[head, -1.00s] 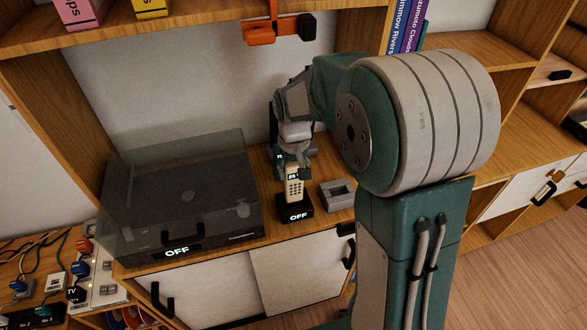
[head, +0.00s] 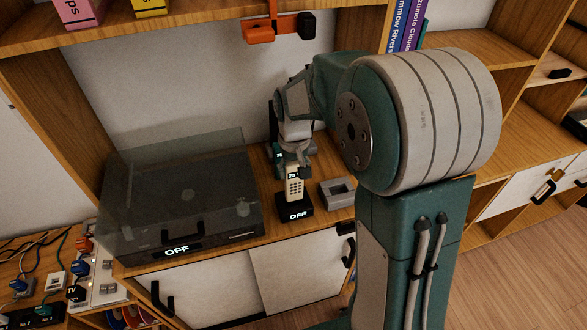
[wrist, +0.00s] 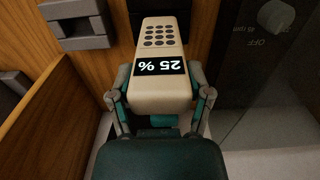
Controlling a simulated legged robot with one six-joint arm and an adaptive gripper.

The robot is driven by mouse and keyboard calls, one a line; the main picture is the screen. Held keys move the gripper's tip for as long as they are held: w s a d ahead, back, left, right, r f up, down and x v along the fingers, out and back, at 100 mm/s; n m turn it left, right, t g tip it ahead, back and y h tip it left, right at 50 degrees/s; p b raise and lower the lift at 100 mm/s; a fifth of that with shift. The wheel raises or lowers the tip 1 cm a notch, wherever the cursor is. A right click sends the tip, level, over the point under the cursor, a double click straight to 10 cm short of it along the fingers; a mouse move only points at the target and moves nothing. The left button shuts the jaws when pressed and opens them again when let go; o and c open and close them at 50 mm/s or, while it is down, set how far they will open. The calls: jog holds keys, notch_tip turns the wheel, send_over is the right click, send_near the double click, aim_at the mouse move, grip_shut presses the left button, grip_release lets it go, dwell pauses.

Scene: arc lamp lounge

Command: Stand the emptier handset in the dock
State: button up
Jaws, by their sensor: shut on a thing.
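A cream handset (head: 294,189) with a dark keypad stands roughly upright at the black dock (head: 296,213), whose front reads OFF. In the head view its lower end meets the dock's top; I cannot tell whether it is fully seated. In the wrist view the handset (wrist: 160,60) shows 25 % on its display. My gripper (head: 292,170) is shut on its upper end, with a finger on each side of it (wrist: 160,100). The dock is only partly visible beyond the handset in the wrist view. I cannot clearly make out another handset.
A grey block with a recess (head: 337,192) sits just right of the dock. A turntable under a smoky lid (head: 182,195), its front reading OFF, stands close on the left. An orange bracket (head: 278,28) hangs from the shelf above.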

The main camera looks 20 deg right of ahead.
aim_at(294, 179)
jog(key=shift+f, duration=1.85)
jog(key=o, duration=1.3)
notch_tip(294, 179, up, 12)
jog(key=shift+f, duration=0.1)
jog(key=s+r+t, duration=0.2)
jog(key=s, duration=0.5)
jog(key=s+r+t, duration=0.1)
jog(key=s+r, duration=0.1)
jog(key=s, duration=0.5)
jog(key=s+r+t, duration=0.2)
jog(key=s, duration=0.5)
jog(key=shift+t, duration=0.3)
